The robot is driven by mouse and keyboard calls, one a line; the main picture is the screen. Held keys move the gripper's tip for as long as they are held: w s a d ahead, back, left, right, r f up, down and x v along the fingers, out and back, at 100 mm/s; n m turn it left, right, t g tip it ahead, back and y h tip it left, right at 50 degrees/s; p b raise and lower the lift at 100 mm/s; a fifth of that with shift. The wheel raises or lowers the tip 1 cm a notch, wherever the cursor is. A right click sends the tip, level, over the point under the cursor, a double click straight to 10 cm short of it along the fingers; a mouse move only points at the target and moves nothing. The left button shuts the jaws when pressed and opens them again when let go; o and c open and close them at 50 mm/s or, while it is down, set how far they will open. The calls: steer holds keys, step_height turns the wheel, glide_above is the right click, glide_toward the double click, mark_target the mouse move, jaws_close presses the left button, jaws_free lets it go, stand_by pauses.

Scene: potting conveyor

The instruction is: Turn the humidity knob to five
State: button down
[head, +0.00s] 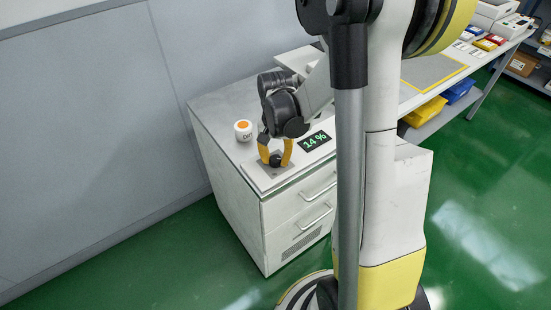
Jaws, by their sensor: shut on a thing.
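The humidity knob (276,161) is a small dark knob on a grey plate (264,174) on top of a white drawer cabinet. My gripper (275,158) points down with its yellow fingers on both sides of the knob and is shut on it. The fingers hide part of the knob, and its pointer and scale marks cannot be read. A black display (314,141) to the right of the knob shows 14 % in green.
A white round container with an orange top (243,130) stands just left of my gripper. The cabinet (233,204) has drawers with handles. A workbench (433,72) with yellow and blue bins is at the right. A grey wall (90,120) is on the left.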

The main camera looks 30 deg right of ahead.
mark_target(275, 158)
steer(key=c, duration=1)
jaws_free()
step_height(275, 158, up, 12)
steer(key=shift+r, duration=0.1)
